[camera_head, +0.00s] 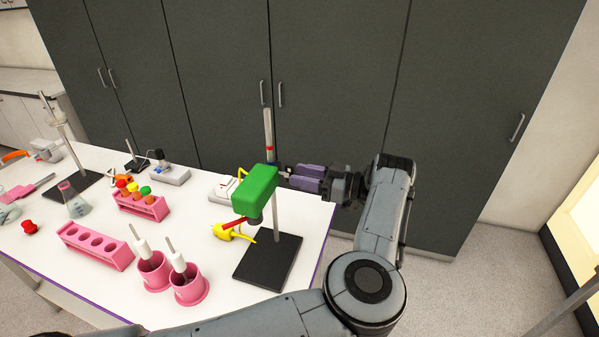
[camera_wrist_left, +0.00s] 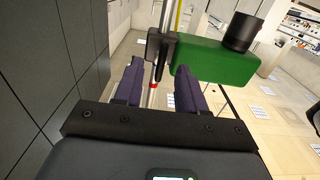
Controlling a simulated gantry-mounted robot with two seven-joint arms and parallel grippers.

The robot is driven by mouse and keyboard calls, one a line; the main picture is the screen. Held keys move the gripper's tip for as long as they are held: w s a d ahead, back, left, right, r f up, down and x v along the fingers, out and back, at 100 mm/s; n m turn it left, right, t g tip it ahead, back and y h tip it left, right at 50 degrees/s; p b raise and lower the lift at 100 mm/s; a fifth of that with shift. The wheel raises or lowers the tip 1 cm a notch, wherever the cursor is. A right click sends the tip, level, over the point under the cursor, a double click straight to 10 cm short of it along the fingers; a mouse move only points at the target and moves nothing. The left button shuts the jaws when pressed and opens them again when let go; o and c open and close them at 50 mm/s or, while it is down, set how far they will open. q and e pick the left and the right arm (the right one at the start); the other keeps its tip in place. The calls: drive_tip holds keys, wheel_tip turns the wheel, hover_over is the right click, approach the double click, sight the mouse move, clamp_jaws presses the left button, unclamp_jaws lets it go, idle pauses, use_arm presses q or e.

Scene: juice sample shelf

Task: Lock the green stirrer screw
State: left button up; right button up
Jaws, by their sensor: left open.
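The green stirrer (camera_head: 257,187) is a green block clamped on a metal stand rod (camera_head: 268,130) above a black base plate (camera_head: 268,262). My left gripper (camera_head: 288,177), with purple fingers, is right of the stirrer at its height and points toward the rod. In the left wrist view the gripper (camera_wrist_left: 160,70) is open, with the rod and a black clamp piece (camera_wrist_left: 158,48) ahead between its fingertips. The green stirrer (camera_wrist_left: 215,62) is just beyond the right finger. I cannot tell whether the fingers touch the clamp. The screw itself is not clearly distinguishable. My right gripper is not in view.
A yellow item (camera_head: 226,232) lies under the stirrer. Pink cups (camera_head: 190,290) with probes, a pink rack (camera_head: 95,247) and a rack of coloured-cap tubes (camera_head: 142,207) stand to the left. The table's right edge is close to the stand. Dark cabinets (camera_head: 340,90) stand behind.

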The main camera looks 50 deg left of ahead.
use_arm(q)
drive_tip(key=shift+s+a, duration=0.35)
drive_tip(key=shift+a, duration=0.1)
drive_tip(key=shift+c, duration=0.3)
clamp_jaws()
